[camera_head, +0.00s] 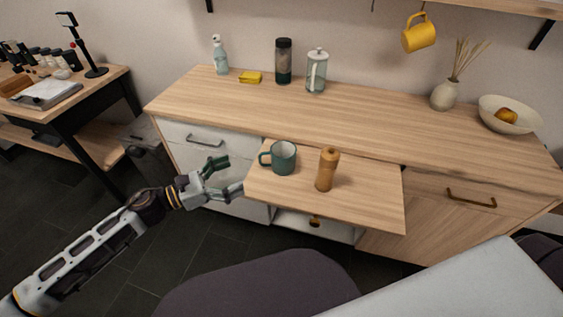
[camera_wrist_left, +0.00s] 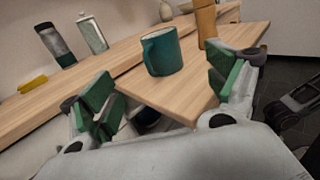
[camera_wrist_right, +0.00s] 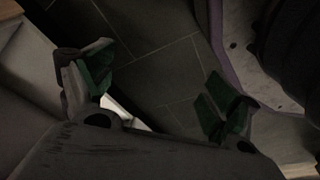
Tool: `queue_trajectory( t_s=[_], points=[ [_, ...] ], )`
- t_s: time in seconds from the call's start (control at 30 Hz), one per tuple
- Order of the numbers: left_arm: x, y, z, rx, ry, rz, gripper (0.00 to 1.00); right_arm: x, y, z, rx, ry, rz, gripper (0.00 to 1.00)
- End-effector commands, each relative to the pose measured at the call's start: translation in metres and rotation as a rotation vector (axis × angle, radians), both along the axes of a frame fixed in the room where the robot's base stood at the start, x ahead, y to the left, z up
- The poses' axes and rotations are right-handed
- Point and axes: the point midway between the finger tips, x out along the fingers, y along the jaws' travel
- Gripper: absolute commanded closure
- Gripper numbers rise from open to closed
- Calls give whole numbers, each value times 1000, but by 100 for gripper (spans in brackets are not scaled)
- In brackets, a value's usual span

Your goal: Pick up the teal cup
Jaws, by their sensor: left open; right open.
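The teal cup (camera_head: 284,159) stands upright on a pull-out wooden board (camera_head: 360,206), near its left end, with its handle pointing left. In the left wrist view the cup (camera_wrist_left: 163,52) is ahead, between the open fingers and beyond their tips. My left gripper (camera_head: 226,178) is open and empty, left of the cup and apart from it. Its green-padded fingers (camera_wrist_left: 166,88) show in its own wrist view. My right gripper (camera_wrist_right: 158,88) is open and empty above the dark floor, seen only in its wrist view.
A wooden pepper mill (camera_head: 327,170) stands right of the cup on the board. Behind, the counter (camera_head: 370,110) holds a spray bottle (camera_head: 220,56), a yellow sponge (camera_head: 250,77), a dark jar (camera_head: 284,62), a glass press (camera_head: 316,72), a vase (camera_head: 445,95) and a bowl (camera_head: 495,117).

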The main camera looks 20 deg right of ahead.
Motion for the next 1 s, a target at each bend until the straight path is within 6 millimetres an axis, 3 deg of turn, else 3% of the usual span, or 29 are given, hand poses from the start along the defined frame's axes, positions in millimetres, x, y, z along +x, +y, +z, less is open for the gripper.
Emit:
queue_trajectory(
  t_s=[0.37,1.0],
  points=[
    [2,-6,1,-3,3,3,12,-1,0,-1,0,0,0,11],
    [15,-69,1,-4,3,2,12,-8,-3,-10,-3,-1,-2,11]
  ],
)
